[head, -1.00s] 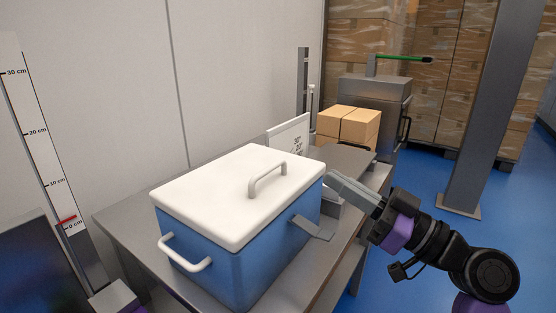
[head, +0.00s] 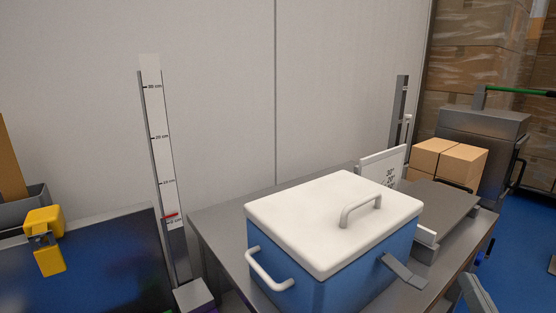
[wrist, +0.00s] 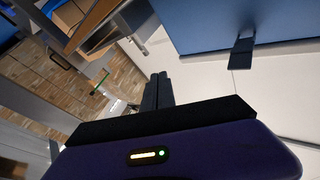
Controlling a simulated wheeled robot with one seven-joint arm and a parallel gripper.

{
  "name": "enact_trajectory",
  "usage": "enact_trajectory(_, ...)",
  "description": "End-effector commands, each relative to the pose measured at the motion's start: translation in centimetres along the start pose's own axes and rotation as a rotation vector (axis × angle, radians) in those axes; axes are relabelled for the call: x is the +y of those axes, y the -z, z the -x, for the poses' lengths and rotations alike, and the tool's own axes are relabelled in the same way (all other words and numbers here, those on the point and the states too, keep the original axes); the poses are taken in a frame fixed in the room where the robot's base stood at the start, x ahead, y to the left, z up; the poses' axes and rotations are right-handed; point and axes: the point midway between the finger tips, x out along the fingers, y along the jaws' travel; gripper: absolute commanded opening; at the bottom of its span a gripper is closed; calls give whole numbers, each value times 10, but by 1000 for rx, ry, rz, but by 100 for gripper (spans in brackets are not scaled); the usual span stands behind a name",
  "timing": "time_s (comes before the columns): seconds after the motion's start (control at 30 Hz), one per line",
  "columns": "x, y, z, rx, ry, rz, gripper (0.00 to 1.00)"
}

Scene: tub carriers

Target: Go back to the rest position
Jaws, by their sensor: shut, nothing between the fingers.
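The blue tub (head: 335,287) stands on the grey metal table with its white lid (head: 320,218) lying on top. The lid carries a bar handle, and a white handle sticks out from the tub's left side. A grey tab juts from its right side; in the wrist view the tub's blue wall (wrist: 205,20) and this tab show at the upper right. My gripper (wrist: 160,78) is shut and empty, with its two dark fingers together, apart from the tub. In the head view only a grey piece of it shows at the lower right edge.
The table (head: 225,235) has bare top left of and behind the tub. A ruler post (head: 158,130) stands at its left, with a dark panel and a yellow object (head: 45,240) beyond. Cardboard boxes (head: 450,163) sit at the back right. Blue floor shows at right.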

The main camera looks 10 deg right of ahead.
Motion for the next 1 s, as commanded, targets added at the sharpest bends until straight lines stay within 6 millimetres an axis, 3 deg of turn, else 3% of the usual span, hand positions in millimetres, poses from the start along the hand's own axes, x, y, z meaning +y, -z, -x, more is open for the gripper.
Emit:
enact_trajectory(0.1, -5, -29, 39, -37, -41, 36, 0)
enact_trajectory(0.3, -23, -62, 105, -97, -45, 119, 0)
enact_trajectory(0.7, -73, -98, 241, -301, 114, 283, 0)
enact_trajectory(1.0, -82, -117, 316, -499, 206, 326, 0)
